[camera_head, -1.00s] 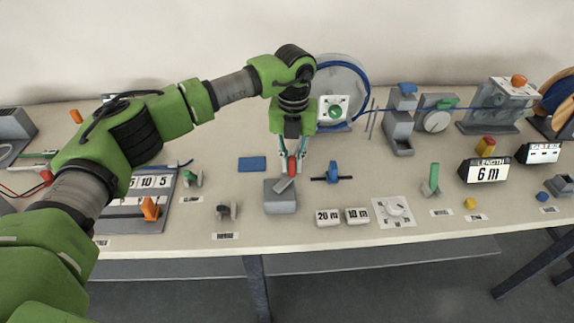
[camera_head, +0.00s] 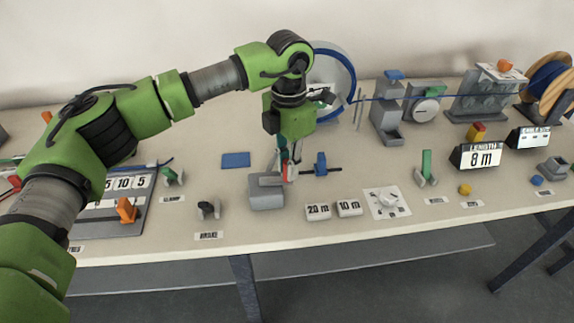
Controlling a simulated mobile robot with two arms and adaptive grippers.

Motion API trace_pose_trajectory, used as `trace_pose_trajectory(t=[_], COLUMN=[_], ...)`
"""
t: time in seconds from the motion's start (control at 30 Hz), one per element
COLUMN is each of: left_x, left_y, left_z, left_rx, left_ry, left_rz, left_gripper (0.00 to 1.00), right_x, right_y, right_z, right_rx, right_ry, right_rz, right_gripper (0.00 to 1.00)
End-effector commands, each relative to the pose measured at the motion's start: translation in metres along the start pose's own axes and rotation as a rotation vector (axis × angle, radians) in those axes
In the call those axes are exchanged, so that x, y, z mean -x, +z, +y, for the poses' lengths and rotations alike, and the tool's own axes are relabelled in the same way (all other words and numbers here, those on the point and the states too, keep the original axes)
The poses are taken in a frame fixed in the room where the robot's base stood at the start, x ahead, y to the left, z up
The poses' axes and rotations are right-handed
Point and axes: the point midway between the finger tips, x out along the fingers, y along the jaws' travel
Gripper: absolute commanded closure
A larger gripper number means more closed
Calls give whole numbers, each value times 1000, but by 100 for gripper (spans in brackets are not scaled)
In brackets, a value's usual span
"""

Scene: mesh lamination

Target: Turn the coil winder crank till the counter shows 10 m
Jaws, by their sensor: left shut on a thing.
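The length counter (camera_head: 481,159) at the right reads 8 m. A grey block (camera_head: 266,194) stands on the table at the middle, with a grey crank arm (camera_head: 269,180) on its top and a red handle (camera_head: 292,172) at the arm's right end. My left gripper (camera_head: 287,170) points down at the block and is shut on the red handle; its fingers partly hide the handle. The coil drum (camera_head: 351,78) with its blue rim stands behind, partly hidden by my left arm. My right gripper is not in view.
A blue clamp-like piece on a dark rod (camera_head: 320,164) lies close right of the gripper. The 20 m tag (camera_head: 317,212), 10 m tag (camera_head: 348,208) and a white dial plate (camera_head: 387,202) lie in front. A blue pad (camera_head: 236,160) lies left.

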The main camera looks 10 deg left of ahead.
Motion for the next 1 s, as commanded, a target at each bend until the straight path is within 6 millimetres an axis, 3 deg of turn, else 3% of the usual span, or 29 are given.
trace_pose_trajectory(t=[0.4,0.97,1.0], left_x=[0,1,1], left_y=[-6,-8,-8], left_z=[-8,-9,-9], left_rx=[-198,-228,-228], left_ry=[0,0,0], left_rz=[-2,-1,-1], left_gripper=[100,100,80], right_x=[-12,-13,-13], right_y=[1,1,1], right_z=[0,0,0], right_rx=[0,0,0], right_ry=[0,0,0], right_rz=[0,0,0], right_gripper=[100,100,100])
